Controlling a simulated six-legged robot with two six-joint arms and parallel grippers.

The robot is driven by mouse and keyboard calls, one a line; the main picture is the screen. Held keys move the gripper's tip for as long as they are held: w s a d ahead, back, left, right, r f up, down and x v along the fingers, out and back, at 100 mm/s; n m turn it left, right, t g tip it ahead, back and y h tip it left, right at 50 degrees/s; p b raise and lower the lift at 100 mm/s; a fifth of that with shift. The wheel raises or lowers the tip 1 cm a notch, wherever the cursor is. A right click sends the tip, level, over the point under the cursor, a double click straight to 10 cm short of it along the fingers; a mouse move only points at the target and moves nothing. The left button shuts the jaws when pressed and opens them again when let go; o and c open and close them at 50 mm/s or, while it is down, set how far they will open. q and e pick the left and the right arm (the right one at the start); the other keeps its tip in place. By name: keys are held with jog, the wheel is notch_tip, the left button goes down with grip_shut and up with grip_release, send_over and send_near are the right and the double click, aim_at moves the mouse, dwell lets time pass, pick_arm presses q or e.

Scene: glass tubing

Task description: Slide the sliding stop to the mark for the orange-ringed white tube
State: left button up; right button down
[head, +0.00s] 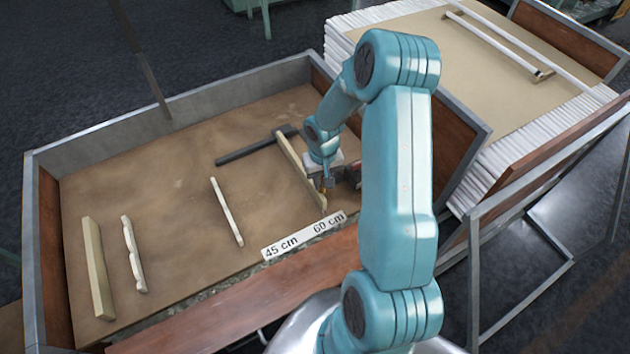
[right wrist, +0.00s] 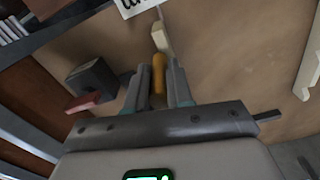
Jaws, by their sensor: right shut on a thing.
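The sliding stop is a pale wooden bar (head: 297,168) lying across the tray floor, its near end close to the "60 cm" end of the white label (head: 303,235). In the right wrist view its end (right wrist: 160,38) shows with an orange handle (right wrist: 158,72). My right gripper (head: 326,184) is at the bar's right side, shut on the orange handle between its fingers (right wrist: 160,92). The label reads "45 cm" left and "60 cm" right; a corner shows in the wrist view (right wrist: 135,6). No orange-ringed tube can be made out. My left gripper is out of view.
A dark bar (head: 243,152) meets the stop's far end. To its left lie a thin pale strip (head: 226,212), a notched strip (head: 133,255) and a fixed-looking wooden bar (head: 97,268). A dark block (right wrist: 93,80) is beside the gripper. White tubes (head: 462,185) are stacked at right.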

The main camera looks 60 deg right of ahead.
jog(key=shift+w+r, duration=0.1)
jog(key=c, duration=1)
grip_release()
notch_tip(320, 180, up, 16)
jog(key=shift+r+b, duration=0.15)
jog(key=shift+b, duration=0.4)
